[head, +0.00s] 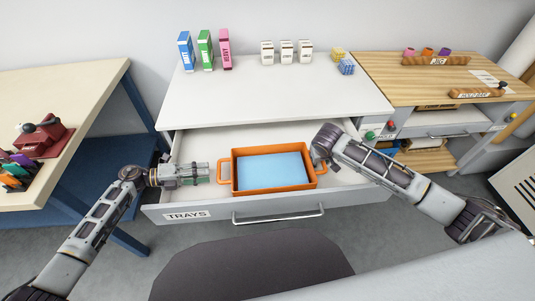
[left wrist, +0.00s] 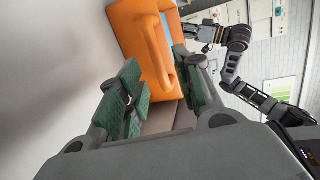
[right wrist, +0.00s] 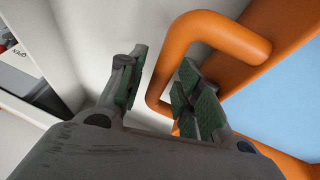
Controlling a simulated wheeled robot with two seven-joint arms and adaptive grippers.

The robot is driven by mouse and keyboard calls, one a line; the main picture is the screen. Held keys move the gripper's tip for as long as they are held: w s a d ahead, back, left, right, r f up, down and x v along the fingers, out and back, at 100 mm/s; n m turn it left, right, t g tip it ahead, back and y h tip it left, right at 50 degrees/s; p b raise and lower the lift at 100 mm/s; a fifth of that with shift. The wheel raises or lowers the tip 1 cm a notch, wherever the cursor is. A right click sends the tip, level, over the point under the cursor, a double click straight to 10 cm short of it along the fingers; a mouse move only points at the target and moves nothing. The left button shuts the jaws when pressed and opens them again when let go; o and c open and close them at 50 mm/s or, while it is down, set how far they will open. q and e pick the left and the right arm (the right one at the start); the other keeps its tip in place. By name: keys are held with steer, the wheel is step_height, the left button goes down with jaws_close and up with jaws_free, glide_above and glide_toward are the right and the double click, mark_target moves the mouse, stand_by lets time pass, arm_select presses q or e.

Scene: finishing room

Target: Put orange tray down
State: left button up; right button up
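The orange tray (head: 273,190) with a light blue inside sits level in the open drawer marked TRAYS (head: 220,139). My left gripper (head: 207,173) is at the tray's left handle (head: 222,172). In the left wrist view its green-padded fingers (left wrist: 158,82) are apart, with the handle (left wrist: 166,68) near their tips. My right gripper (head: 317,160) is at the tray's right side and hides most of the right handle. In the right wrist view its fingers (right wrist: 165,80) are apart, with part of the handle (right wrist: 158,85) between them. Whether the tray touches the drawer floor is unclear.
Above the drawer is a white worktop (head: 270,98), its front and middle clear. Blue, green and pink boxes (head: 205,50), white cartons (head: 287,52) and small yellow and blue blocks (head: 343,61) stand at its back. A wooden bench (head: 415,75) is right, a cream table (head: 75,95) left.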

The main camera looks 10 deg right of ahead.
steer(key=shift+d, duration=0.25)
arm_select(q)
steer(key=shift+a+r, duration=0.65)
steer(key=shift+a, duration=0.2)
arm_select(e)
steer(key=shift+a, duration=0.1)
steer(key=shift+r, duration=0.1)
steer(key=v, duration=1.2)
arm_select(q)
steer(key=shift+r, duration=0.15)
